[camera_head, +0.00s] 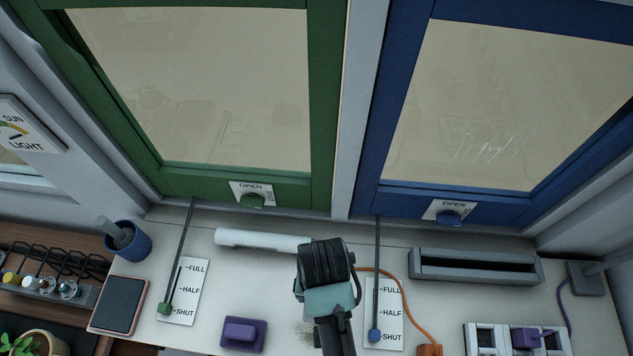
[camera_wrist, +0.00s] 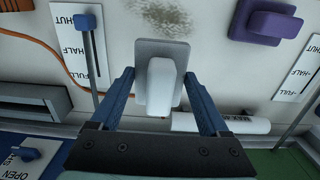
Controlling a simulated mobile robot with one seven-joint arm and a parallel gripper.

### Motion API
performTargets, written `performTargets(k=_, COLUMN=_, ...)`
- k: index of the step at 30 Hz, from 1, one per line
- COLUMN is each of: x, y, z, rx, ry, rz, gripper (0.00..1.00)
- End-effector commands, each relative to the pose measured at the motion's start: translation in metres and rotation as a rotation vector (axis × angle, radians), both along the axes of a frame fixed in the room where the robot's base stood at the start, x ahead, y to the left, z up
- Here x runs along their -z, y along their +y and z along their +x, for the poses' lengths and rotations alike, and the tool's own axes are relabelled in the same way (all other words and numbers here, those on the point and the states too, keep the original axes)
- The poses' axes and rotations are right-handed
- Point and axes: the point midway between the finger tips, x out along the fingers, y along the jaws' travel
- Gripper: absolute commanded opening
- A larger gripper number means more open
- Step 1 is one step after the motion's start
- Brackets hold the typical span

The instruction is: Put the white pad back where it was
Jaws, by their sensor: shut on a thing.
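The white pad (camera_wrist: 160,82) has a pale grey flat plate and a raised white grip. In the wrist view it sits between the two blue fingers of my gripper (camera_wrist: 160,73), which is shut on it. In the head view my gripper (camera_head: 325,265) is over the middle of the white worktop, and my own wrist hides the pad. I cannot tell whether the pad touches the worktop. A brownish smudge (camera_wrist: 167,14) marks the worktop just beyond the pad in the wrist view.
A white roll (camera_head: 260,240) lies beside my gripper. A purple pad (camera_head: 243,334) is at front left. Two slider plates (camera_head: 184,290) (camera_head: 384,310) flank the middle. An orange cable (camera_head: 405,305) runs close on the right. A grey slotted box (camera_head: 475,267) stands right, under the blue window (camera_head: 450,208).

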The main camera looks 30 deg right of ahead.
Motion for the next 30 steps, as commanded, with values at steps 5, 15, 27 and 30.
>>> performTargets(k=5, x=0.022, y=0.000, z=0.001, rx=-0.001, ry=-0.001, rz=0.000, gripper=0.35)
performTargets(k=15, x=0.062, y=0.001, z=0.000, rx=-0.002, ry=-0.002, rz=0.001, gripper=0.35)
performTargets(k=27, x=0.067, y=0.000, z=0.001, rx=-0.002, ry=-0.004, rz=0.000, gripper=0.88)
performTargets(k=30, x=0.067, y=0.000, z=0.001, rx=-0.001, ry=-0.004, rz=0.000, gripper=1.00)
